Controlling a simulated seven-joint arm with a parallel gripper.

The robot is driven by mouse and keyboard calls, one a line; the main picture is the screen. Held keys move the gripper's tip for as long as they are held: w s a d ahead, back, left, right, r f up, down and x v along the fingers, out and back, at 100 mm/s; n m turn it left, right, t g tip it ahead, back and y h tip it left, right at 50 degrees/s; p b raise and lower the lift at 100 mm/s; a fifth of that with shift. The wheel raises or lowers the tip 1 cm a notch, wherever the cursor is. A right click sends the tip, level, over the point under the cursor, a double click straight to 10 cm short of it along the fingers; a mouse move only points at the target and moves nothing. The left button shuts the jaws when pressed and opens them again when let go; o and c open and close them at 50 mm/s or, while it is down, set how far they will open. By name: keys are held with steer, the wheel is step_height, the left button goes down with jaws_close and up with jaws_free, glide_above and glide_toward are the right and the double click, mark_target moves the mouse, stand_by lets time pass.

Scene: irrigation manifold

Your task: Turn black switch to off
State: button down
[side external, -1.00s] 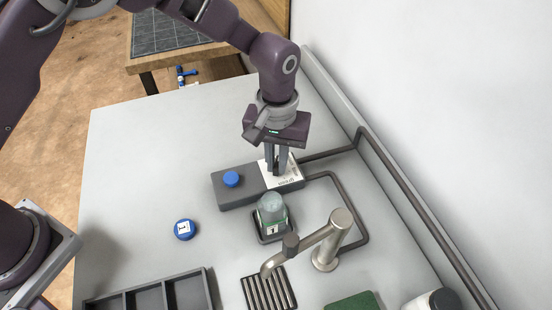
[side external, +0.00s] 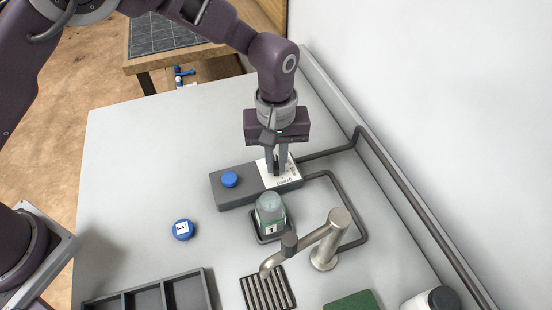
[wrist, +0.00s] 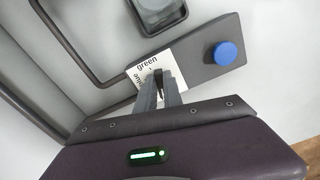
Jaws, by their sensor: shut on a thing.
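A dark grey box (side external: 236,194) lies on the grey table, with a blue round knob (side external: 230,180) on one end and a white label plate (side external: 292,177) on the other. In the wrist view the plate reads "green" and "blue" (wrist: 146,66). My gripper (side external: 277,171) points down over the plate, its fingers shut on the black switch (wrist: 159,77). The fingers hide most of the switch, so I cannot tell exactly which way it points.
A lidded jar (side external: 270,211) stands in a dark holder just in front of the box. A metal tap (side external: 325,251) stands nearby above a drain grate (side external: 268,292). Dark pipes (side external: 405,218) run along the wall side. A blue numbered cap (side external: 184,230) lies left, with clear table around it.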

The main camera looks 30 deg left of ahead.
mark_target(276, 165)
steer(key=shift+w, duration=0.1)
steer(key=c, duration=1.5)
jaws_free()
step_height(276, 165, up, 7)
steer(key=shift+r, duration=0.1)
